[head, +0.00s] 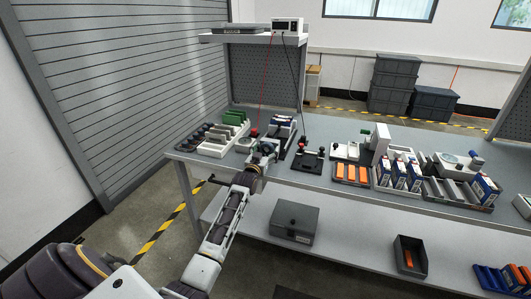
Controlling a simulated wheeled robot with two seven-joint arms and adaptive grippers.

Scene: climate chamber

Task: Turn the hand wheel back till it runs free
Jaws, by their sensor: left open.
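My left arm reaches in from the lower left, and my left gripper (266,156) is open at the front left part of the workbench (330,180). A small dark round part that looks like the hand wheel (267,147) is right at the fingertips. It belongs to a dark fixture (284,137) behind the gripper, with blue and white pieces on it. The gripper partly hides the wheel, and I cannot tell whether the fingers touch it. My right gripper is not in view.
A red-knobbed part (254,133) stands just left of the gripper. A white rack (215,140) with dark and green pieces is further left. A dark lever fixture (308,158) is to the right. A grey box (295,222) sits on the lower shelf.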

